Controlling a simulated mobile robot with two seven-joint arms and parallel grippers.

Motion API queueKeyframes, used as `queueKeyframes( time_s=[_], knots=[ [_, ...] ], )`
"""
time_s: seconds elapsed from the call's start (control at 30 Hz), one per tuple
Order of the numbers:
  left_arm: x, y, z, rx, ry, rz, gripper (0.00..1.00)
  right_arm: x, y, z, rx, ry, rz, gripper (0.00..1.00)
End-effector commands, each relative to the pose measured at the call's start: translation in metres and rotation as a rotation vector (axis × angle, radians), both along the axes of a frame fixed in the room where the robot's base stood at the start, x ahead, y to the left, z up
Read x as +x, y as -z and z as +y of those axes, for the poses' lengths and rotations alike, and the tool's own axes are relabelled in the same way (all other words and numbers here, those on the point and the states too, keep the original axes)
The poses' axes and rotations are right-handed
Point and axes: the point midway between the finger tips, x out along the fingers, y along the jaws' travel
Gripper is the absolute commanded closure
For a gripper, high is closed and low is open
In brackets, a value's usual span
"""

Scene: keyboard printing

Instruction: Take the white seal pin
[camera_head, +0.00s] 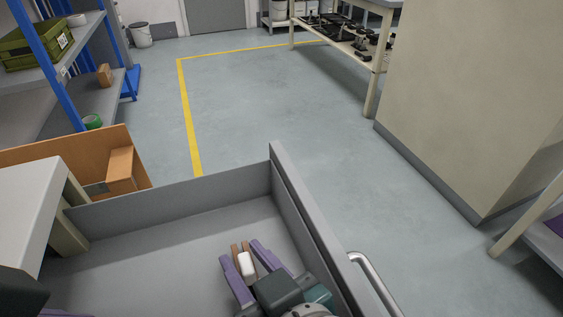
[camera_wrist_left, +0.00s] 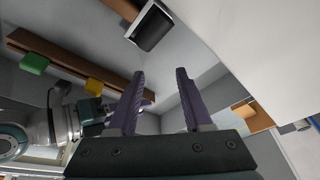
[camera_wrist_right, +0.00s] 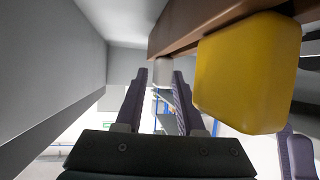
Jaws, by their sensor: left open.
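The white seal pin (camera_head: 246,265) is inside the open grey drawer, beside a brown wooden bar (camera_wrist_right: 210,25). My right gripper (camera_head: 241,251) is in the drawer, its purple fingers on either side of the pin. In the right wrist view the white pin (camera_wrist_right: 163,72) shows between the fingertips. I cannot tell whether the fingers touch it. My left gripper (camera_wrist_left: 160,77) is open and empty in the left wrist view; in the head view only a bit of that arm shows at the lower left.
A yellow block (camera_wrist_right: 247,72) is close to the right wrist camera, and a green block (camera_wrist_left: 34,63) sits on the wooden bar. The drawer wall (camera_head: 310,235) and handle (camera_head: 375,283) bound my right gripper. A white-topped table (camera_head: 25,205) stands left. Floor beyond is clear.

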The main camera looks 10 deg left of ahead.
Motion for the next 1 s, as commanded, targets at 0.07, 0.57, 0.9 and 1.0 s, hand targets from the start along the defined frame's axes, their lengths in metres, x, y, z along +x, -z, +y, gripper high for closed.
queueKeyframes(
  time_s=[0.07, 0.57, 0.9, 1.0],
  knots=[
    [0.0, 0.0, 0.0, 0.001, 0.001, 0.0, 0.5, 0.0, 0.0, 0.0, 0.0, 0.0, 0.0, 0.72],
    [0.0, 0.0, 0.0, 0.0, -0.001, -0.001, 0.5, 0.0, 0.0, 0.0, 0.0, 0.0, 0.0, 1.0],
    [0.0, -0.004, -0.002, -0.01, -0.006, -0.001, 0.5, 0.0, -0.004, 0.0, 0.0, 0.0, 0.0, 1.0],
    [0.0, -0.011, -0.003, -0.01, -0.006, -0.001, 0.5, 0.0, -0.013, 0.0, 0.001, 0.0, -0.001, 1.0]
  ],
)
